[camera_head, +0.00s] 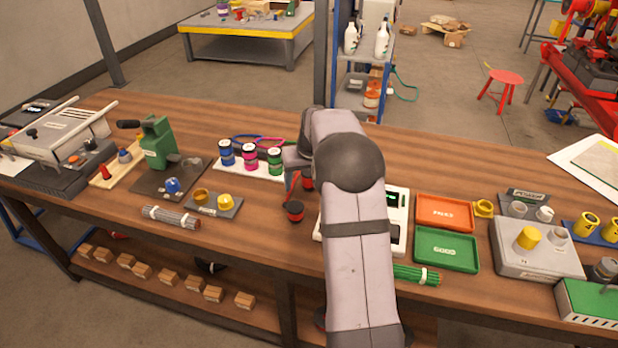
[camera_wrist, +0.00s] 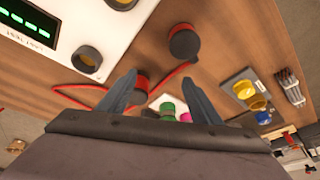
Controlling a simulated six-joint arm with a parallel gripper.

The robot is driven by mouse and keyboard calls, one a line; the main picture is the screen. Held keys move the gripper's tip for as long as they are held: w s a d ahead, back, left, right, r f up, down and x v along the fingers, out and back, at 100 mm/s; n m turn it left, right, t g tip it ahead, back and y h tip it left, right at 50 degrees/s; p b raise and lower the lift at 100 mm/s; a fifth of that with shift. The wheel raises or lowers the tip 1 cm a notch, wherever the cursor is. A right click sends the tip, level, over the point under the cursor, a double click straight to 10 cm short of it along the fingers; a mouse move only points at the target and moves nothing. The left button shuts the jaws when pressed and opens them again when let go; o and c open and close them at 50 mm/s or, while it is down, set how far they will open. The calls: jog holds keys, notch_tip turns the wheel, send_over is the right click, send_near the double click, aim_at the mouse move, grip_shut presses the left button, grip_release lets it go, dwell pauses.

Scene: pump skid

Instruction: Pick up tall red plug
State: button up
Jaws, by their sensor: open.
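Two red plugs with dark parts and a red cable are by my gripper. One red plug (camera_head: 307,183) is partly hidden behind my arm in the head view; the wrist view shows a red plug (camera_wrist: 142,88) beside the left finger, partly covered by it. The other plug, with a black round top (camera_head: 294,208), stands nearer the bench front and also shows in the wrist view (camera_wrist: 184,44), beyond the fingertips. I cannot tell which is the taller. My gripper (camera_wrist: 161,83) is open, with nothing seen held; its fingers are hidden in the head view.
A white instrument (camera_head: 397,200) with a green display stands close by on the right. A rack of blue, pink and green jars (camera_head: 250,158) is to the left. An orange tray (camera_head: 445,212) and a green tray (camera_head: 446,250) lie further right. Bare wood lies left of the black-topped plug.

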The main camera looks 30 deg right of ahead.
jog(key=w+d+n+p, duration=0.1)
jog(key=w+d+p, duration=0.1)
jog(key=w+d, duration=0.25)
jog(key=shift+t, duration=0.3)
jog(key=shift+d+p+x, duration=0.15)
jog(key=shift+p+x, duration=0.3)
jog(key=shift+x, duration=0.65)
jog(key=shift+d+p+x, duration=0.15)
jog(key=shift+p+x, duration=0.3)
jog(key=shift+x, duration=0.7)
jog(key=shift+d+p+x, duration=0.2)
jog(key=shift+p+x, duration=0.25)
jog(key=shift+x, duration=0.65)
jog(key=shift+s, duration=0.15)
jog(key=c, duration=1.3)
